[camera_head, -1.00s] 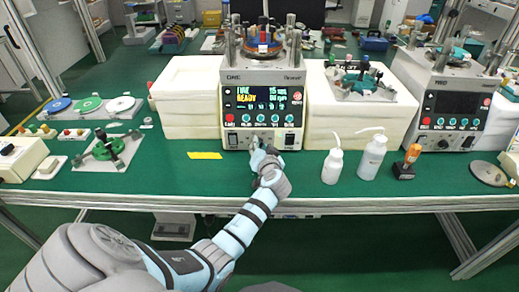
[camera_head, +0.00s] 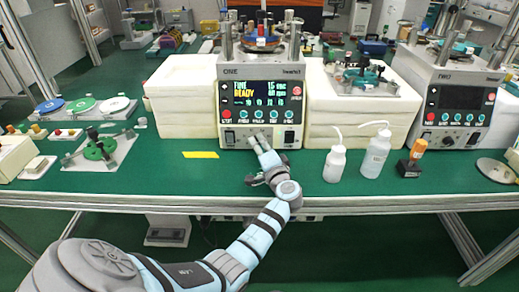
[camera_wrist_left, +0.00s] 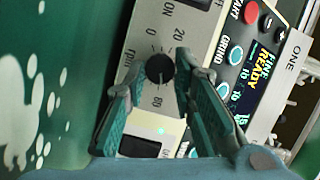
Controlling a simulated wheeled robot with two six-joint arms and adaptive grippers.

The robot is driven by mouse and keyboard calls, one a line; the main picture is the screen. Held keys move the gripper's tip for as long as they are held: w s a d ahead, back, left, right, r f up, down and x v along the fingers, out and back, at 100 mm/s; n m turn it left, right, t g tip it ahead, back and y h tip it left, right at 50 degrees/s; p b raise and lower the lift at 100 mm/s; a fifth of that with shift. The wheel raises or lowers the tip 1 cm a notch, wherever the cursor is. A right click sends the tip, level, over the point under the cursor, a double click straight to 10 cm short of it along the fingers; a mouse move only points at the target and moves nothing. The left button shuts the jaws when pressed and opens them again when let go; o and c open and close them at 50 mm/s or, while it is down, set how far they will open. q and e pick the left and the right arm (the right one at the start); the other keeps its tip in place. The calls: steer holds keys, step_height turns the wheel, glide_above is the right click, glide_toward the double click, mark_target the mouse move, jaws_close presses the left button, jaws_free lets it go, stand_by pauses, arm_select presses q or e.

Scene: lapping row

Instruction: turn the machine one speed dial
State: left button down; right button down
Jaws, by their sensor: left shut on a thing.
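Machine one (camera_head: 262,75) stands at the back middle of the green table, with its display lit and "READY" showing. Its black speed dial (camera_wrist_left: 160,69) shows in the left wrist view, inside a printed scale with 0, 20 and 80 and the letters rpm. My left gripper (camera_head: 257,142) reaches the lower front panel of machine one, and its fingers hide the dial in the head view. In the left wrist view the teal fingers (camera_wrist_left: 158,80) are on both sides of the dial and shut on it. My right gripper is not in view.
Two white bottles (camera_head: 335,164) (camera_head: 375,155) and an orange-topped tool (camera_head: 411,158) stand to the right of my left arm. Machine two (camera_head: 450,100) is at the far right.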

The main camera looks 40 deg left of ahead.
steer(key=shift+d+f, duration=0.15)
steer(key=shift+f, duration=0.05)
arm_select(q)
steer(key=shift+m, duration=0.3)
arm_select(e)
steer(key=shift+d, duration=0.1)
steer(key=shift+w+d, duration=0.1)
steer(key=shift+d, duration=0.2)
arm_select(q)
steer(key=c, duration=1.3)
jaws_free()
steer(key=shift+c, duration=0.2)
steer(key=v, duration=0.7)
steer(key=shift+s+d, duration=0.2)
steer(key=shift+d, duration=0.05)
steer(key=shift+f, duration=0.1)
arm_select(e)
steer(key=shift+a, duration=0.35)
